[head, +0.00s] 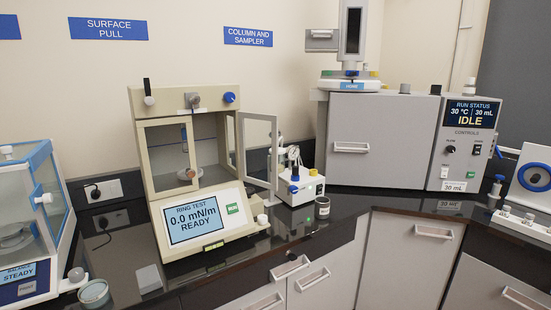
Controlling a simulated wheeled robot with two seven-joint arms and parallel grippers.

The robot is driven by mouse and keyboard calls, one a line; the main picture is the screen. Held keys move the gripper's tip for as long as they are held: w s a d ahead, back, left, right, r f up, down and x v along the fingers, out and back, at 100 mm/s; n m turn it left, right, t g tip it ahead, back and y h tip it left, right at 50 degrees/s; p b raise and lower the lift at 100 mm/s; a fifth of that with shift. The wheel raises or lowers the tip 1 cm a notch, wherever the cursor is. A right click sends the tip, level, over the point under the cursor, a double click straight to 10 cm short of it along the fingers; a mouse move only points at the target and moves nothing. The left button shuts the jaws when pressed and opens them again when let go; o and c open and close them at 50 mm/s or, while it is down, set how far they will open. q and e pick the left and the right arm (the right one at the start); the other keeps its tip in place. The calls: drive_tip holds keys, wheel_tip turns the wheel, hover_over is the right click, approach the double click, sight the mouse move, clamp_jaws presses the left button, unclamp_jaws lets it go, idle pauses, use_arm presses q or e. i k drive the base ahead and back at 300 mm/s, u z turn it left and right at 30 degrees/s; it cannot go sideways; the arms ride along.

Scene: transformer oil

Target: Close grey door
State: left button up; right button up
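The grey door (385,135) is the flat front of the large cabinet at the right of the back counter. It has a pale bar handle (351,147) near its left side. It looks shut or nearly flush; I cannot tell whether a small gap remains. The control panel (467,150) to its right reads IDLE. Neither of my grippers is in view.
The ring test instrument (204,219) stands left of centre, its framed glass door (259,150) swung open to the right. A small white pump unit (301,190) and a small jar (323,207) stand in front of the cabinet's left side. Dark counter (130,245) shows between instruments.

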sight(276, 133)
drive_tip(key=z, duration=1.55)
drive_tip(key=i, duration=2.9)
drive_tip(key=u, duration=3.75)
